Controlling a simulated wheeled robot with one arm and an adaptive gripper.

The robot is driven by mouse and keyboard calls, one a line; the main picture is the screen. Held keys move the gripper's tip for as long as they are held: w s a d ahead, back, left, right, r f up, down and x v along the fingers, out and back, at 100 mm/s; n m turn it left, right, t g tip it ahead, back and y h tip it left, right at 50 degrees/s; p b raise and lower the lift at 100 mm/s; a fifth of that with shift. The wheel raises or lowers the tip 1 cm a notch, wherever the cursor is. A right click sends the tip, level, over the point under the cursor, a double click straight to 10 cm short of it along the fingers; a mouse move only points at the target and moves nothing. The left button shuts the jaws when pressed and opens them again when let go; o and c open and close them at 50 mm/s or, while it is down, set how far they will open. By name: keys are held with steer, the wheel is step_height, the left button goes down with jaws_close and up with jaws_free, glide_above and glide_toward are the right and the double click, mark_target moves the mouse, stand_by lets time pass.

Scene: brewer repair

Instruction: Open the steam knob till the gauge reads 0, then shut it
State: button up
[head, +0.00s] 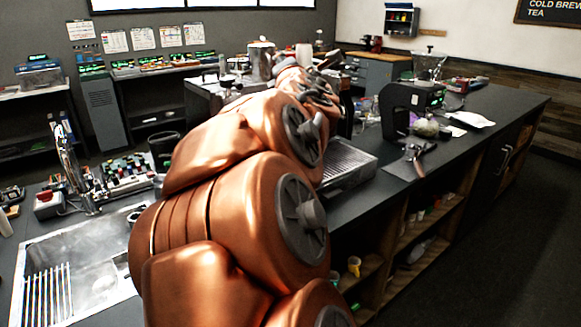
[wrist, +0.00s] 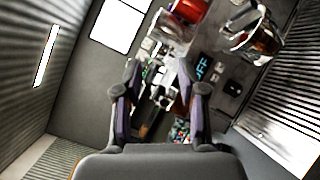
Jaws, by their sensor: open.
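My gripper (wrist: 159,80) is open in the wrist view, with its two dark fingers apart and nothing clearly held between them. In the head view my copper-coloured arm reaches to the back and hides the middle of the counter and most of what stands behind it. A metal machine (head: 201,92) shows partly behind the arm. A ribbed metal drip tray (head: 348,162) shows to the right of the arm. I cannot make out the steam knob or the gauge in either view, so I cannot tell a reading.
A dark grinder (head: 400,110) and a portafilter (head: 412,156) are on the counter to the right. A sink (head: 85,265) is at the front left. The wrist view is tilted and shows a red object (wrist: 188,10) and a shiny metal object (wrist: 246,30) beyond the fingers.

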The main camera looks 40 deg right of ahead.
steer(key=s+a+f+m+g+y+p, duration=0.1)
steer(key=s+a+f+m+g+p, duration=0.1)
steer(key=s+a+f+m+g, duration=0.2)
steer(key=s+a+f+m+g+y+p, duration=0.2)
steer(key=s+a+f+m+g, duration=0.3)
steer(key=f+m, duration=0.5)
steer(key=shift+s+f, duration=1.3)
steer(key=shift+f, duration=0.95)
steer(key=shift+a, duration=0.1)
